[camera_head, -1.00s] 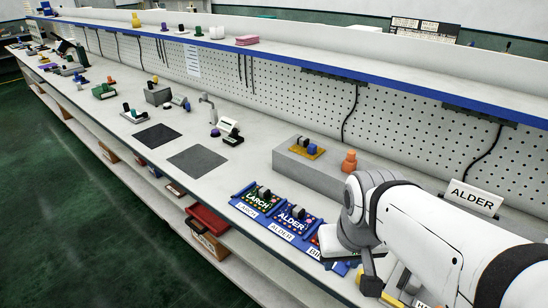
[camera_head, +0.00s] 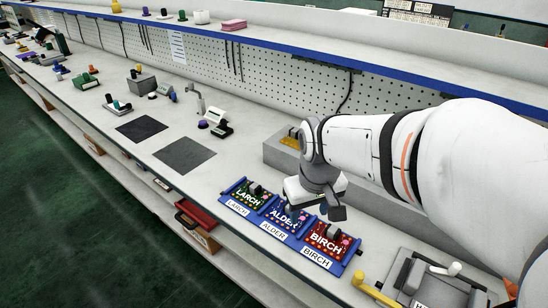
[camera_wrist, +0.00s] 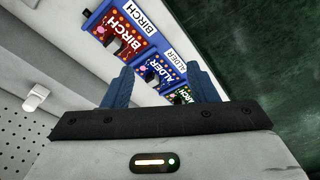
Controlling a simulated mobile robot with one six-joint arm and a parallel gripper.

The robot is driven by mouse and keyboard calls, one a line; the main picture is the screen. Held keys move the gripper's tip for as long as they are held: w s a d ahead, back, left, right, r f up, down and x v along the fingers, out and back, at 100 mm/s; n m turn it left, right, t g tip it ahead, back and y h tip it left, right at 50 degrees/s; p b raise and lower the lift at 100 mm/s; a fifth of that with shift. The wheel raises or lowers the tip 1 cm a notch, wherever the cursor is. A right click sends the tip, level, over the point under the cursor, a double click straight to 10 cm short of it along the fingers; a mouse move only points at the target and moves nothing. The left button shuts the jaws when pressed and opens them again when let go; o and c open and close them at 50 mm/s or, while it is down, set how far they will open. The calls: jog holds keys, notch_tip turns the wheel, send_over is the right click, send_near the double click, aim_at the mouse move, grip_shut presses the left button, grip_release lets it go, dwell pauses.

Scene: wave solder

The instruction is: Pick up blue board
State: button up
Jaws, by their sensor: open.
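The blue board (camera_head: 284,216), marked ALDER, sits in the middle slot of a blue tray (camera_head: 350,263) on the bench. A green LARCH board (camera_head: 249,197) is to its left and a red BIRCH board (camera_head: 327,240) to its right. My gripper (camera_head: 318,208) hangs just above and behind the blue board and hides part of it in the head view. In the wrist view, the two blue fingers of my gripper (camera_wrist: 160,90) are apart and empty, with the blue board (camera_wrist: 155,75) showing between and beyond them. The red board (camera_wrist: 122,40) is beside it there.
Grey raised block (camera_head: 285,152) stands behind the tray. A grey fixture with a yellow handle (camera_head: 376,291) is at the front right.

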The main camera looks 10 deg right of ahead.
jog(key=w+f+n+g, duration=0.1)
jog(key=w+f+n, duration=0.3)
jog(key=w, duration=0.7)
jog(key=n+g+p, duration=0.1)
jog(key=n, duration=0.2)
send_over(287, 213)
jog(key=d, duration=0.1)
jog(key=f, duration=0.7)
jog(key=shift+s+d+f, duration=0.1)
jog(key=shift+d, duration=0.1)
jog(key=shift+w+f, duration=0.2)
jog(key=shift+f, duration=0.1)
jog(key=f, duration=0.2)
jog(key=f+p, duration=0.1)
jog(key=f, duration=0.4)
jog(key=shift+w+f, duration=0.3)
jog(key=shift+f, duration=0.05)
jog(key=shift+c, duration=0.2)
grip_shut()
